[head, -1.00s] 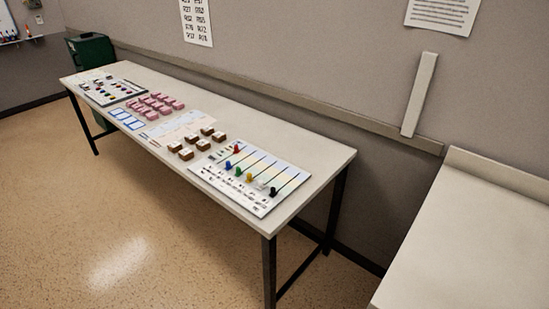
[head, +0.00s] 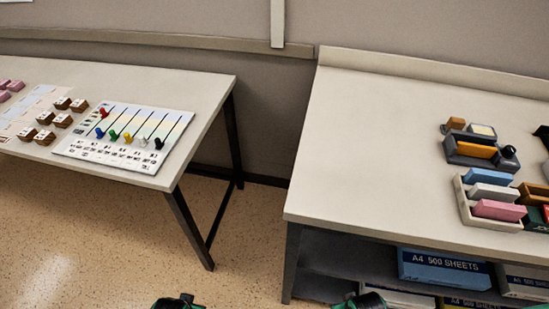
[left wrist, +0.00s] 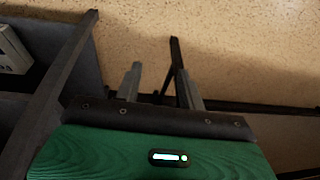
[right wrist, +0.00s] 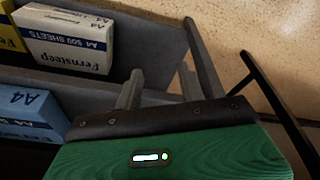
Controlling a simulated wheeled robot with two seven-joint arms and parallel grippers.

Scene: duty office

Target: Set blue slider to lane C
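The slider board (head: 178,113) lies near the right end of the left table in the head view. Its blue slider (head: 99,132) is the leftmost of a staggered row of coloured knobs. The red knob (head: 104,112) sits farther up its track. Lane lettering is too small to read. My left gripper (left wrist: 160,66) is open and empty over the floor in the left wrist view. My right gripper (right wrist: 161,70) is open and empty beside the shelf in the right wrist view. Both are well away from the board. Only parts of my green arms show at the head view's bottom edge.
Brown blocks (head: 45,137) sit left of the board. A counter (head: 370,140) at right bears a stationery tray (head: 466,205) with coloured blocks; paper packs (head: 445,270) fill its shelf. A floor gap separates table and counter. A table leg (head: 190,228) stands there.

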